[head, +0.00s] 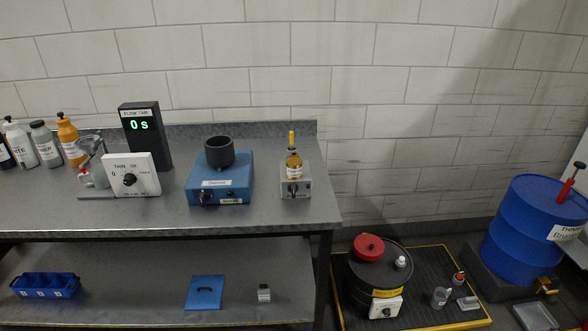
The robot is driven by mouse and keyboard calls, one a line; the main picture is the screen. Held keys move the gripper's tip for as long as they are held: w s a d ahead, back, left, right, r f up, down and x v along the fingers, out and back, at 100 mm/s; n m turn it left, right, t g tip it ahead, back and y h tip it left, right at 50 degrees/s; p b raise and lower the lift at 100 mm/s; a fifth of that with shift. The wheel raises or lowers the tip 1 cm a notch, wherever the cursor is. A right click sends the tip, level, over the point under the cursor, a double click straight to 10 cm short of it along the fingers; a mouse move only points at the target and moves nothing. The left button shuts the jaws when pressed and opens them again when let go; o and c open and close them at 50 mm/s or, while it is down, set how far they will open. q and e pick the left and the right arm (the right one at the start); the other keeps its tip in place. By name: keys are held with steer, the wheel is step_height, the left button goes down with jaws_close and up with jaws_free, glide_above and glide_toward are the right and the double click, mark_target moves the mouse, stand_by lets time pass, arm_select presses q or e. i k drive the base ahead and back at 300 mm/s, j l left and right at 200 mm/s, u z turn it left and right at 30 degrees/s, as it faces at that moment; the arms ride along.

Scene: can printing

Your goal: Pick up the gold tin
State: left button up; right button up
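I cannot make out a thing that is clearly a gold tin in the head view. A gold-amber container with a yellow top (294,166) stands upright on a small grey unit with a black knob (296,187), towards the right end of the steel bench. An orange-gold bottle with a black pump (70,142) stands at the bench's far left among other bottles. A small grey block or tin (264,293) is on the lower shelf. Neither of my grippers shows in this view.
The steel bench (250,216) also holds a blue unit with a black pot (220,182), a dark timer reading 0 s (145,140) and a white dial box (132,175). A black drum (380,270) and a blue drum (535,230) stand right of the bench.

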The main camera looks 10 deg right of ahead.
mark_target(294, 164)
steer(key=i+l, duration=0.2)
steer(key=i+l+u, duration=0.1)
steer(key=l, duration=0.35)
steer(key=i+l+u, duration=0.1)
steer(key=i+l, duration=0.3)
steer(key=l, duration=0.25)
steer(key=i+l+u, duration=0.1)
steer(key=l, duration=0.25)
steer(key=i+l, duration=0.25)
steer(key=l+u, duration=0.05)
steer(key=l, duration=0.05)
